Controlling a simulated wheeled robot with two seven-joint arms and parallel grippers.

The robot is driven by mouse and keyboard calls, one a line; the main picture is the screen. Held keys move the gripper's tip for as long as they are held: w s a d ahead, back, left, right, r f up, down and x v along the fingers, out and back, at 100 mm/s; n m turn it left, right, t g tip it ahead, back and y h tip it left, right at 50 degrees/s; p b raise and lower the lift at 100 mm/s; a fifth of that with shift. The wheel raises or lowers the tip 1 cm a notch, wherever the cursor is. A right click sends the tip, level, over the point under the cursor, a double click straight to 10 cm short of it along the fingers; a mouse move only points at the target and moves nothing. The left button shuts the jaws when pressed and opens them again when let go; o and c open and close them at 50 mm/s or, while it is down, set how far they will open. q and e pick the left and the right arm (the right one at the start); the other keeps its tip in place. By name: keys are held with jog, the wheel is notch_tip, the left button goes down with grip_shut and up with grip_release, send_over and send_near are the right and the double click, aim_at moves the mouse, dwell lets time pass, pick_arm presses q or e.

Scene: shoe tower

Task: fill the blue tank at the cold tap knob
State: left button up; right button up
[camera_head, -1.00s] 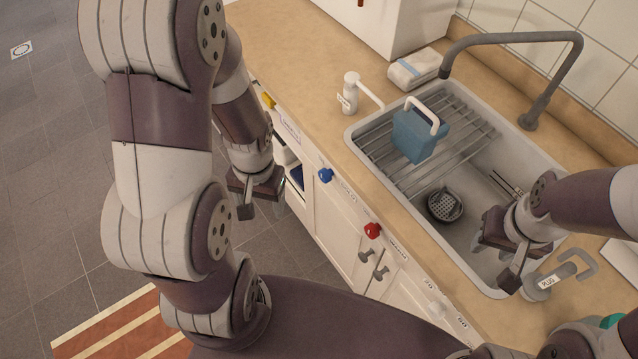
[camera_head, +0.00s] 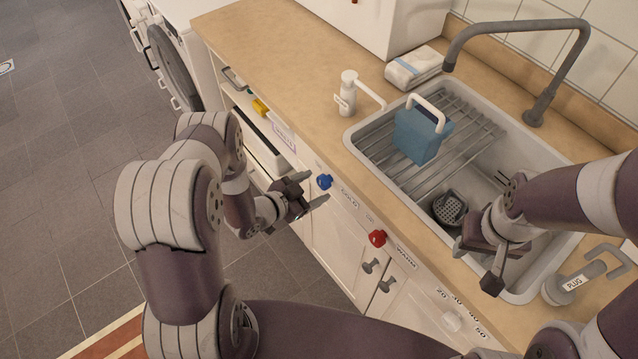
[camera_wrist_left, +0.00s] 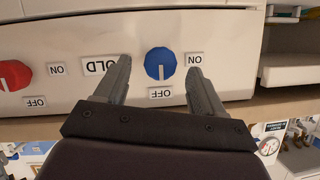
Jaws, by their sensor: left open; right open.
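My left gripper (camera_head: 316,188) is open and empty, facing the knob. My right gripper (camera_head: 476,264) is open and empty over the right part of the sink.
A red knob (camera_head: 377,238) is right of the blue one. A plug (camera_head: 568,288) with a grey handle stands on the counter at right. A soap dispenser (camera_head: 349,92) and folded cloth (camera_head: 414,68) are behind the sink's left edge. A drain strainer (camera_head: 449,208) lies in the basin.

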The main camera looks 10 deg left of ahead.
pick_arm(q)
jog(key=shift+x, duration=1.45)
jog(key=c, duration=1.1)
jog(key=shift+o, duration=0.2)
jog(key=shift+a+n+g+h+b, duration=0.15)
jog(key=shift+n+g+h, duration=0.35)
jog(key=shift+n, duration=0.5)
jog(key=shift+d+n+g+h+b, duration=0.15)
jog(key=shift+n+g+h, duration=0.35)
jog(key=shift+n, duration=0.5)
jog(key=shift+a, duration=0.1)
